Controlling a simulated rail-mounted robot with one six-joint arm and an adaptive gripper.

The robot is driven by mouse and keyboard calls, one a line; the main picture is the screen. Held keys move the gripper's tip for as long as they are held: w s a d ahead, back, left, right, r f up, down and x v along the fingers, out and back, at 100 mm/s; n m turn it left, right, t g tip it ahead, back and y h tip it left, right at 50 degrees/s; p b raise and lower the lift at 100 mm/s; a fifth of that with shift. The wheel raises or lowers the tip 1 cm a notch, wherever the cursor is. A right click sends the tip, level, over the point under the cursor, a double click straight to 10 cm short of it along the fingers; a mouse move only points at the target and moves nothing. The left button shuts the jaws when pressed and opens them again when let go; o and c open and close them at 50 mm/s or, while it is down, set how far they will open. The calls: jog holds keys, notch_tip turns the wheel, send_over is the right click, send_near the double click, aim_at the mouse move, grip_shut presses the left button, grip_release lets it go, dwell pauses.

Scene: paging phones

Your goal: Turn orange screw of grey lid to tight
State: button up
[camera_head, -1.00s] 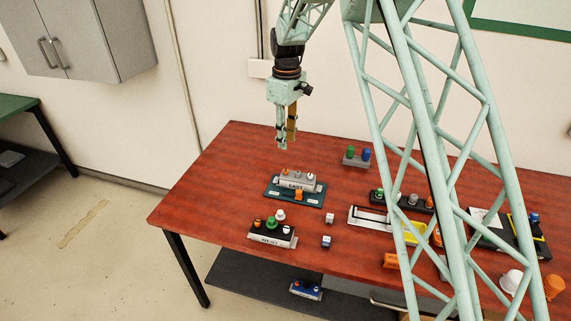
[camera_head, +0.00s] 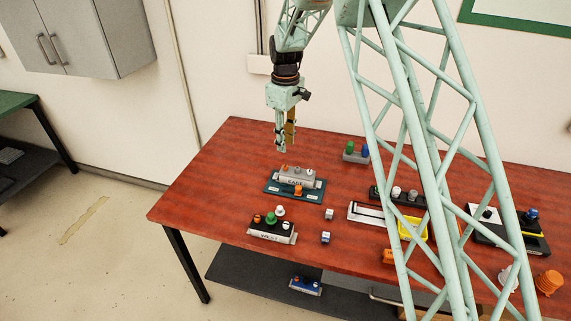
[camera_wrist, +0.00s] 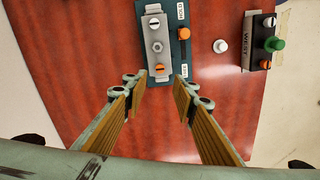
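The grey lid (camera_head: 298,178) lies on a teal base (camera_head: 270,189) toward the back left of the table. It also shows in the wrist view (camera_wrist: 163,35). Its row holds an orange screw (camera_wrist: 159,67), a grey one (camera_wrist: 157,47) and a white slotted one (camera_wrist: 154,22). The orange screw is at the end nearest my fingers; whether it is tight I cannot tell. My gripper (camera_wrist: 160,82) is open and empty, its fingers wide apart above the table, the orange screw between and beyond the tips in the picture. It points down behind the lid in the head view (camera_head: 285,150).
An orange slider knob (camera_wrist: 184,34) sits beside the lid, between the HOLD and FREE labels. A loose white knob (camera_wrist: 220,46) and the black-lidded WEST unit (camera_head: 271,229) are near. A grey block with green and blue knobs (camera_head: 354,157) stands farther right.

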aim_at(285, 166)
notch_tip(285, 166, down, 11)
jog(key=shift+r, duration=0.15)
dwell(0.4)
jog(key=shift+c, duration=0.4)
jog(key=c, duration=0.8)
